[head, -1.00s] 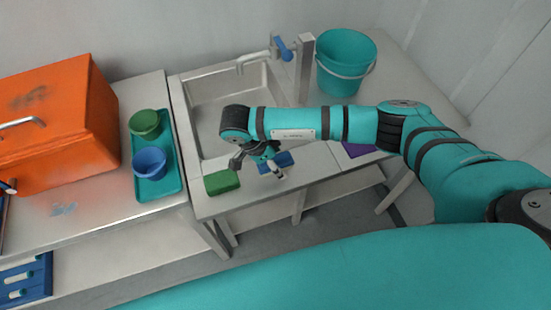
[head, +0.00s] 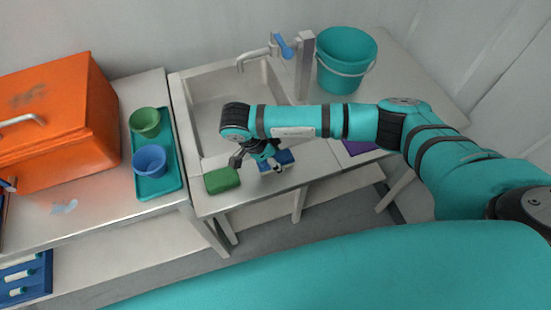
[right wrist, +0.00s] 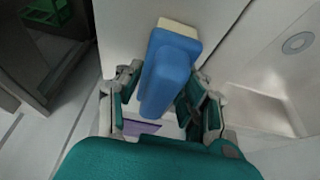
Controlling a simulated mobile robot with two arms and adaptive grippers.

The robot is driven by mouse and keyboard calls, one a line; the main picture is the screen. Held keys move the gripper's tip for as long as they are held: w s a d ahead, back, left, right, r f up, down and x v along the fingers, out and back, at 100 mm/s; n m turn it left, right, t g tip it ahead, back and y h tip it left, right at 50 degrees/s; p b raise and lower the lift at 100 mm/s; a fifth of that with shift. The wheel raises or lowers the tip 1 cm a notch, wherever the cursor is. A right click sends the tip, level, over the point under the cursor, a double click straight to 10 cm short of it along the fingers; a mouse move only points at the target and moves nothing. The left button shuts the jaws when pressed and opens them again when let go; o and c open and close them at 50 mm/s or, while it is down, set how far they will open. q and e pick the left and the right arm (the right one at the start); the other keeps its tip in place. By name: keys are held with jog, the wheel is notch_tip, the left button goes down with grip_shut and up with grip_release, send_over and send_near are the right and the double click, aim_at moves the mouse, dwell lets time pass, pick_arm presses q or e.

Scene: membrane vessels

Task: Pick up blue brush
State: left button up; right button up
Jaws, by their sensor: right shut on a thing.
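The blue brush (head: 286,156) is at the front edge of the sink counter in the head view, partly hidden by my right gripper (head: 271,164). In the right wrist view, the brush (right wrist: 167,70) has a blue body and a pale bristle end that points up the picture. It lies between the two fingers of my right gripper (right wrist: 163,92), which is shut on it. I cannot tell whether the brush still touches the counter. My left gripper is not in view.
A green sponge-like block (head: 222,180) lies left of my right gripper. A purple item (head: 357,147) lies right, partly behind my arm. The sink (head: 213,107), faucet (head: 285,47) and teal bucket (head: 346,62) are behind. A teal tray (head: 158,190) with two cups is left.

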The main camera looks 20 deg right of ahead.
jog(key=shift+w+r+b, duration=0.1)
jog(key=shift+r+b, duration=0.25)
jog(key=shift+r, duration=0.15)
notch_tip(320, 180, up, 2)
jog(key=shift+r+b, duration=0.1)
jog(key=shift+b, duration=0.55)
jog(key=s+a+r+b, duration=0.1)
jog(key=s+a+b, duration=0.2)
jog(key=s+a, duration=0.8)
jog(key=shift+s+a+r+b, duration=0.15)
jog(key=shift+s+r+b, duration=0.1)
jog(key=shift+r+b, duration=0.1)
